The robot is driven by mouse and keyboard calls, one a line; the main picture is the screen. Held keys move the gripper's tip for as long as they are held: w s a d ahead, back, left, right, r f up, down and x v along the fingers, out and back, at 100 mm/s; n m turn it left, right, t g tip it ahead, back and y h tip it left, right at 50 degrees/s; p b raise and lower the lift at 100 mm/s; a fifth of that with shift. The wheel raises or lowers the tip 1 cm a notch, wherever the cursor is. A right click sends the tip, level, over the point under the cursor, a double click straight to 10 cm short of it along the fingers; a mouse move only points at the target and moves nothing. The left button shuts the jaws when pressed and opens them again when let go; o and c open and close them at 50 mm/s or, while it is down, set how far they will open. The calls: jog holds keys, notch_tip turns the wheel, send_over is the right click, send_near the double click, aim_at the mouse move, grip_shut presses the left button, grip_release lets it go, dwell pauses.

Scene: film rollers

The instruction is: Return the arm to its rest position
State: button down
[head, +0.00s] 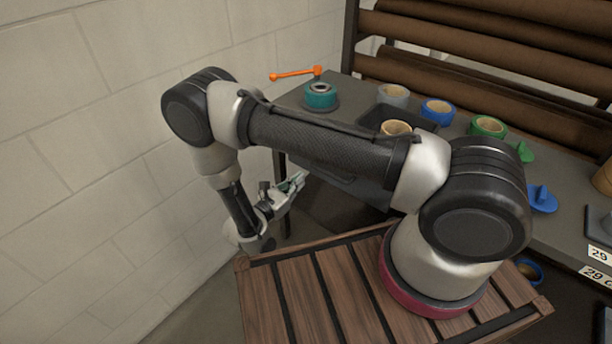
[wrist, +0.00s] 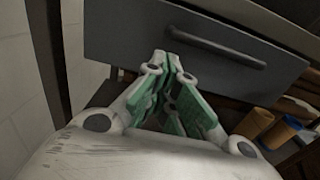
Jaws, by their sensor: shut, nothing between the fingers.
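My gripper (head: 298,182) hangs low at the left of my base in the head view, in front of the bench and beyond the edge of the slatted wooden deck. My arm is bent, with its elbow up near the pale wall. In the wrist view my gripper (wrist: 172,58) has its green-lined fingers together at the tips, with nothing between them. The fingers point at a grey drawer front (wrist: 190,40) with a bar handle. I cannot tell how close the fingertips are to it.
The bench (head: 345,92) carries a teal roll (head: 321,97) by an orange lever (head: 297,74), a blue roll (head: 437,111), a green roll (head: 487,127) and a tan roll (head: 396,128). Brown rollers (head: 480,82) are racked behind. The block wall (head: 90,130) is close on the left.

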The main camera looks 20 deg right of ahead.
jog(key=v, duration=0.7)
